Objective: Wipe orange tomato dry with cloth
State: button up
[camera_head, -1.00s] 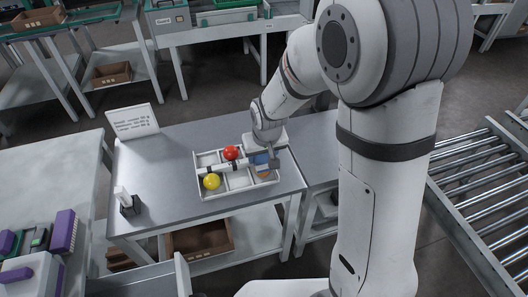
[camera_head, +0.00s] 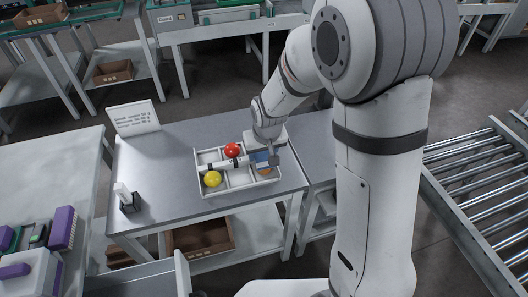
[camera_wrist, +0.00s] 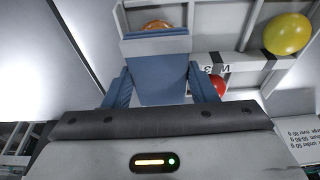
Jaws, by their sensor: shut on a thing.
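My gripper (camera_wrist: 160,88) is shut on a folded blue cloth (camera_wrist: 158,68), which hangs between the two fingers in the wrist view. The cloth also shows in the head view (camera_head: 262,157) over the right part of the tray. The orange tomato (camera_wrist: 157,25) sits in a tray compartment just beyond the cloth's edge and is partly hidden by it. A bit of the tomato shows below the cloth in the head view (camera_head: 265,170). I cannot tell whether cloth and tomato touch. The white divided tray (camera_head: 240,187) stands on the grey table.
A red tomato (camera_head: 232,150) and a yellow tomato (camera_head: 212,179) sit in other compartments. A white sign (camera_head: 134,117) stands at the table's back left, and a small dark holder (camera_head: 129,203) at the front left.

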aim_at(266, 161)
jog(key=shift+f+b, duration=0.3)
jog(key=shift+f, duration=0.1)
dwell(0.4)
jog(key=shift+s, duration=0.15)
jog(key=shift+s+d+f, duration=0.1)
jog(key=shift+s+d, duration=0.1)
jog(key=shift+s, duration=0.45)
jog(key=shift+s+d, duration=0.2)
jog(key=shift+s, duration=0.4)
jog(key=shift+w, duration=0.1)
jog(key=shift+w+a+f, duration=0.1)
jog(key=shift+w+a, duration=0.1)
jog(key=shift+w, duration=0.35)
jog(key=shift+w+a, duration=0.15)
jog(key=shift+w, duration=0.4)
